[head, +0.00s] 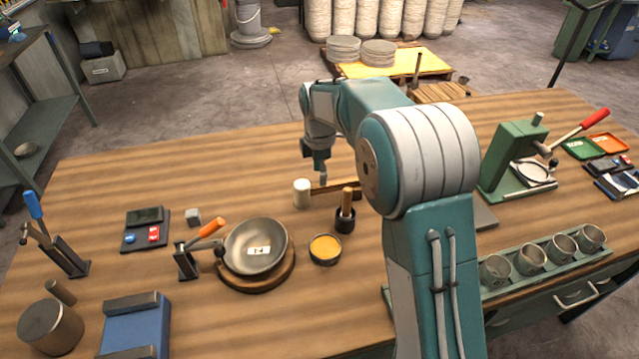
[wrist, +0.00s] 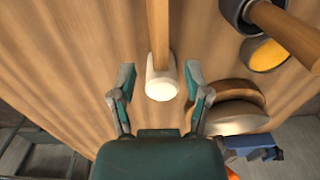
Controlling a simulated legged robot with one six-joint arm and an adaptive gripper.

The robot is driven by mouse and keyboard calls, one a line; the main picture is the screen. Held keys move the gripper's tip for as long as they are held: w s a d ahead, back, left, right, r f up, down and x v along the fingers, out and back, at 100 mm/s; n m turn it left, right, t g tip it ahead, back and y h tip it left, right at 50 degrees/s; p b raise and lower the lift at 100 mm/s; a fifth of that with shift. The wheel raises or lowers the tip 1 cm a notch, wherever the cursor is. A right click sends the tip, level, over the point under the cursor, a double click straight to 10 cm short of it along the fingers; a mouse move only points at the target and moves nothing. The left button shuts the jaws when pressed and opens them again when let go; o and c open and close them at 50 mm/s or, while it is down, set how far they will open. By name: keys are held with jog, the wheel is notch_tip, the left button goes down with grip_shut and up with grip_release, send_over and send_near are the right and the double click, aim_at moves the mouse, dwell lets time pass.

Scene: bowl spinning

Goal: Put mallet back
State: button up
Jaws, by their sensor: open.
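The mallet has a white cylindrical head (head: 302,193) and a wooden handle (head: 331,187) that runs right from it, behind my arm. It lies on the wooden bench, left of the middle. In the wrist view the mallet head (wrist: 161,82) shows between my open fingers, with its handle (wrist: 158,28) running up the picture. My gripper (head: 323,179) is above the bench, just right of the head and close to the handle. In the wrist view my gripper (wrist: 158,82) is open, one finger on each side of the head. No contact can be made out.
A dark cup (head: 345,219) with an upright wooden tool stands close to the mallet. A yellow-filled tin (head: 325,249) and a metal bowl (head: 255,247) on a round board are nearer the front. A lever press (head: 512,165) stands at right.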

notch_tip(320, 180, up, 8)
jog(key=shift+f, duration=0.15)
jog(key=s+d+r+m+t, duration=0.2)
jog(key=s+d+r+m, duration=0.25)
jog(key=s, duration=0.35)
jog(key=s+d+r+m+t, duration=0.1)
jog(key=s+d+r+m, duration=0.2)
jog(key=s+r+m, duration=0.4)
jog(key=s+d+f+m+t, duration=0.1)
jog(key=s+d+f+m, duration=0.1)
jog(key=s, duration=0.6)
jog(key=s+d+f+m+t, duration=0.1)
jog(key=s+d+f+m, duration=0.1)
jog(key=s+f+m, duration=0.2)
jog(key=s+m, duration=0.3)
jog(key=s, duration=0.2)
jog(key=shift+f+t, duration=0.35)
jog(key=shift+t, duration=0.05)
